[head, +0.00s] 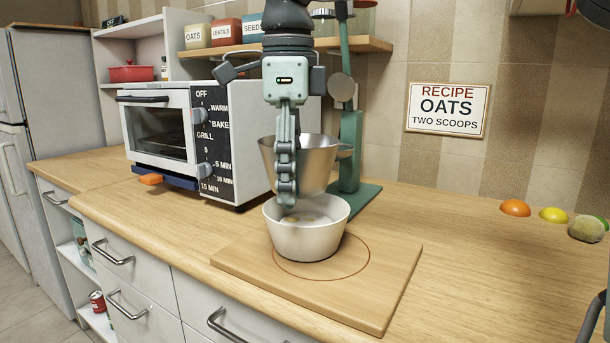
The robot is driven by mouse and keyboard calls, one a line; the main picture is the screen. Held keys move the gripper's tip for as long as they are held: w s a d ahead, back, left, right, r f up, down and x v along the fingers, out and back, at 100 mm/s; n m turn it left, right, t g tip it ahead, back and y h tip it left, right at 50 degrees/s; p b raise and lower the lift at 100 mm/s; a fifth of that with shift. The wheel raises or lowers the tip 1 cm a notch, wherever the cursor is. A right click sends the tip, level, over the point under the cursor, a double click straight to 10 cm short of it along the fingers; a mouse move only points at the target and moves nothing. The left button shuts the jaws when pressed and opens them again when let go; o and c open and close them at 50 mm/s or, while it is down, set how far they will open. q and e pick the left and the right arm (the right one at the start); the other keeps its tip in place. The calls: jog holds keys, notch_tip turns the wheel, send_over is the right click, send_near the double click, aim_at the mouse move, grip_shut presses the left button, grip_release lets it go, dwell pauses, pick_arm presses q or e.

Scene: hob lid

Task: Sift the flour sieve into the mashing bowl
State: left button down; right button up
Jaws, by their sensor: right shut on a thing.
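The flour sieve (318,160) is a silvery metal cup held upright just above the bowl. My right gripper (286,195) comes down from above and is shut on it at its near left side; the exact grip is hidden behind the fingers. The mashing bowl (308,241) is white and stands on a wooden board, below the sieve. A little pale and yellowish content shows inside the bowl, too small to identify. The sieve's contents and underside are not visible.
The wooden board (384,295) has a red circle around the bowl's base. A green stand (351,150) rises close behind the sieve. A toaster oven (158,130) stands left. Fruit (515,208) lies at the right. The counter between board and fruit is clear.

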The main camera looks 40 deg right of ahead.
jog(key=shift+s+d, duration=0.1)
jog(key=shift+s, duration=0.2)
pick_arm(q)
jog(key=shift+w+d+r, duration=0.15)
jog(key=shift+w+r, duration=0.1)
jog(key=shift+r, duration=0.15)
pick_arm(e)
jog(key=shift+s+d, duration=0.2)
jog(key=shift+s, duration=0.15)
pick_arm(q)
jog(key=shift+r, duration=0.1)
pick_arm(e)
notch_tip(320, 180, up, 5)
jog(key=shift+r, duration=0.1)
